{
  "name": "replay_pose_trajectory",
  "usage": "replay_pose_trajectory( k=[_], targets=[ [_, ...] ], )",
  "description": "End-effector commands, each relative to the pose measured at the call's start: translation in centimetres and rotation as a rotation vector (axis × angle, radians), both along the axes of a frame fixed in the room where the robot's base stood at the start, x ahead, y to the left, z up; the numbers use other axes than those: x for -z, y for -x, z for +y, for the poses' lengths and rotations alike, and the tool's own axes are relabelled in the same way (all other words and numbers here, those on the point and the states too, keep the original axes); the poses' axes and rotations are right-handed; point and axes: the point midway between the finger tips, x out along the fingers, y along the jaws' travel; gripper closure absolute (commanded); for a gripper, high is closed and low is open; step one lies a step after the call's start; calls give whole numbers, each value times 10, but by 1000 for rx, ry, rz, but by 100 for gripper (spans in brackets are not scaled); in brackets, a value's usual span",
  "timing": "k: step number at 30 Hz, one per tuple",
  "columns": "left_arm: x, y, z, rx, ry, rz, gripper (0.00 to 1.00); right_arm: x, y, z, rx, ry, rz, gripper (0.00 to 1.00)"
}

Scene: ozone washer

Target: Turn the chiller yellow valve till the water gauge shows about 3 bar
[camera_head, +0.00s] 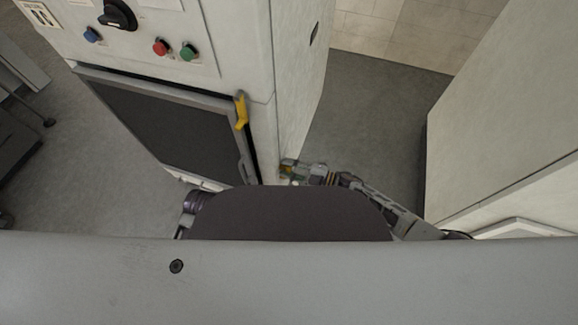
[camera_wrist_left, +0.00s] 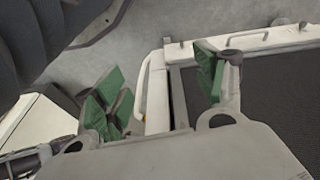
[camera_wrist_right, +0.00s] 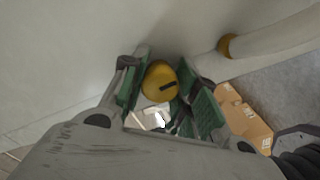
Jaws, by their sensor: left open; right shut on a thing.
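The round yellow valve (camera_wrist_right: 160,81) with a dark slot mark shows in the right wrist view, low on the chiller's pale side wall. My right gripper (camera_wrist_right: 161,98) has its green pads on both sides of the valve and is shut on it. In the head view my right gripper (camera_head: 290,172) is at the right side of the chiller (camera_head: 262,50). My left gripper (camera_wrist_left: 160,92) is open and empty, in front of the chiller's lower front in the left wrist view. A small whitish object sits below the valve; I cannot tell what it is. I see no readable water gauge.
Red (camera_head: 160,46), green and blue buttons sit above. A white pipe with a yellow collar (camera_wrist_right: 229,46) and a cardboard box (camera_wrist_right: 242,118) are near the valve. A pale cabinet (camera_head: 500,110) bounds the right side.

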Motion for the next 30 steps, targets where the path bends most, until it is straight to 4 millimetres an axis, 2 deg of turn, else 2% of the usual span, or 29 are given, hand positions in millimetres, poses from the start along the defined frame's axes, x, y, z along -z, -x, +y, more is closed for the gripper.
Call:
replay_pose_trajectory(
  k=[5,18,30],
  targets=[
    [4,-5,2,-2,-7,1,29,-1,-2,-2,5,-49,160,94],
    [25,2,5,-4,-24,41,29,0,-2,-2,5,-175,546,94],
    [33,2,7,-5,-31,56,29,1,-1,-2,5,-259,806,94]
  ],
)
